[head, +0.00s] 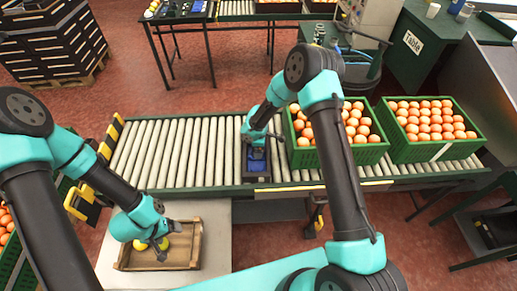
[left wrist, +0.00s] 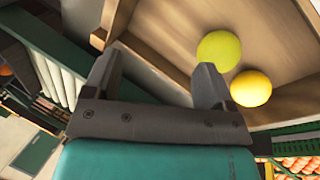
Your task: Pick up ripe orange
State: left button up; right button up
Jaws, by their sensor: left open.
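A wooden tray (head: 188,262) stands on the pale table at the lower left of the head view; its inside shows in the left wrist view (left wrist: 275,25). Two round fruits lie in it: a yellow-orange one (left wrist: 250,88) and a greener yellow one (left wrist: 219,50), close together. In the head view the fruits (head: 165,244) are partly hidden by my left gripper (head: 160,250). My left gripper is open and empty over the tray, with both fruits beside its right finger in the wrist view. My right gripper (head: 256,148) is above a dark blue device; its jaws are unclear.
A roller conveyor (head: 190,150) runs across the middle. Green crates of oranges stand on its right part, one (head: 362,150) partly behind my right arm and another (head: 430,148) beside it. The blue device (head: 256,165) sits at the conveyor's middle. The left rollers are clear.

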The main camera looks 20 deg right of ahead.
jog(key=shift+c, duration=0.5)
jog(key=c, duration=1)
notch_tip(320, 180, up, 10)
jog(key=shift+r, duration=0.1)
